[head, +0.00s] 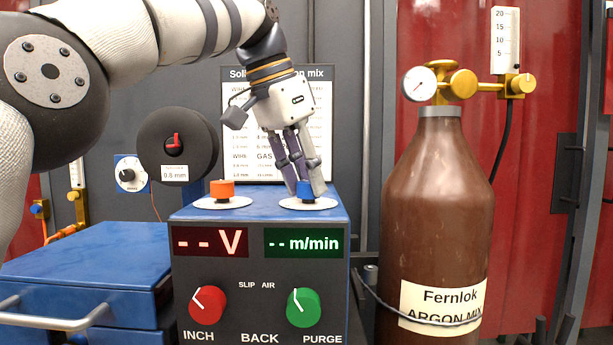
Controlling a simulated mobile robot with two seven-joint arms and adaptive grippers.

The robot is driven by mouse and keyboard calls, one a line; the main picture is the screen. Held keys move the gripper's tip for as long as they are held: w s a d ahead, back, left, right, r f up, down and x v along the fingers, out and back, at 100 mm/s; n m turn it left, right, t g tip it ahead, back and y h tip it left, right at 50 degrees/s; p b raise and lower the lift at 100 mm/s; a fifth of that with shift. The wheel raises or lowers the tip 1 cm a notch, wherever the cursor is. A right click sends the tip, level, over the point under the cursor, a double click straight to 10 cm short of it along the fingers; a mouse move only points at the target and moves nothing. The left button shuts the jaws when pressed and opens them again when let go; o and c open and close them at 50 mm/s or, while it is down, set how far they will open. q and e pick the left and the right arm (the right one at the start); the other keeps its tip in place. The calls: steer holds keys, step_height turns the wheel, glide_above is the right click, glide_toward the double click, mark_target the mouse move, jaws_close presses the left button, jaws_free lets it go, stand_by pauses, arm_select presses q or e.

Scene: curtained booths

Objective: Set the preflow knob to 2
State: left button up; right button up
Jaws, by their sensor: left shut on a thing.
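My left gripper (305,187) reaches down onto the top of the blue welding machine (188,280) and is shut on the blue knob (305,197). The blue knob stands on a round white dial plate (325,204), and the fingers hide much of it. An orange knob (221,188) stands on a second white dial plate (206,203) to the left. The front panel has a red knob (207,305) and a green knob (303,307). I can read no preflow label, so I cannot tell which knob is the preflow one. My right gripper is not in view.
A red display (210,241) shows "-- V" and a green display (303,242) "-- m/min". A brown gas cylinder (437,220) with a gauge (420,84) stands close on the right. A chart (235,120) and wire spool (155,135) are behind. A blue cart (95,262) stands left.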

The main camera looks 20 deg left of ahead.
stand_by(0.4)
arm_select(q)
steer(key=o, duration=1.2)
steer(key=shift+c, duration=0.2)
